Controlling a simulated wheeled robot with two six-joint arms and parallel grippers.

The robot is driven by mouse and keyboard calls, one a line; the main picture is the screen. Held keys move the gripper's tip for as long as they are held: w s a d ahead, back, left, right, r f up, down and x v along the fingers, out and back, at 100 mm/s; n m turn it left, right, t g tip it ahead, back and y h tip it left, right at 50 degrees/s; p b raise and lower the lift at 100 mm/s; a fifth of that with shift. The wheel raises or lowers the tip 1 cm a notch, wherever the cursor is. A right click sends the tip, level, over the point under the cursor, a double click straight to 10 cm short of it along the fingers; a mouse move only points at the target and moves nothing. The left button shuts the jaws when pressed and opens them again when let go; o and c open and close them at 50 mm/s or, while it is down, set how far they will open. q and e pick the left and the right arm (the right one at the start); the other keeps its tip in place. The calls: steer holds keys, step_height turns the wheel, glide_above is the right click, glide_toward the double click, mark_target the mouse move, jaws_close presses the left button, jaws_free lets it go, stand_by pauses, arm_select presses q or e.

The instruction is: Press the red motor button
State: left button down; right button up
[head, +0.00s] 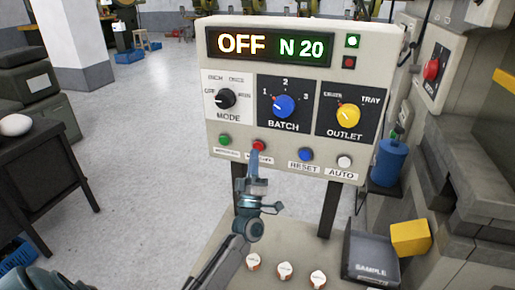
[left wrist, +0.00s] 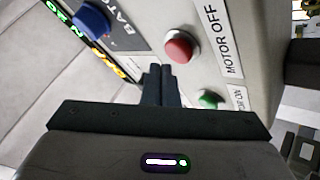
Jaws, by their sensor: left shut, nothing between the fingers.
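The red motor button (head: 259,146) is on the lower row of the control panel (head: 222,60), with a green button (head: 224,140) to its left. In the left wrist view the red button (left wrist: 179,47) stands beside a "MOTOR OFF" label, and the green button (left wrist: 209,98) is below it. My left gripper (head: 256,156) is shut and empty, its fingertips just below the red button. In the left wrist view its closed fingers (left wrist: 161,70) point at the panel close to the red button; I cannot tell whether they touch it. My right gripper is not in view.
The panel also has a blue reset button (head: 305,154), a white auto button (head: 344,161) and mode (head: 225,99), batch (head: 284,106) and outlet (head: 348,115) knobs. Its display (head: 270,46) reads OFF and N 20. A dark sample tray (head: 370,258) and yellow block (head: 410,238) sit lower right.

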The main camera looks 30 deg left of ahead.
arm_select(q)
steer(key=shift+w, duration=0.15)
steer(key=shift+w+a, duration=0.1)
steer(key=shift+w, duration=0.2)
steer(key=shift+w, duration=0.15)
stand_by(0.4)
steer(key=shift+w+a+b, duration=0.1)
steer(key=shift+w+b, duration=0.15)
steer(key=shift+b, duration=0.1)
stand_by(0.6)
steer(key=shift+s+d+p, duration=0.25)
steer(key=shift+s+p, duration=0.15)
steer(key=shift+s, duration=0.5)
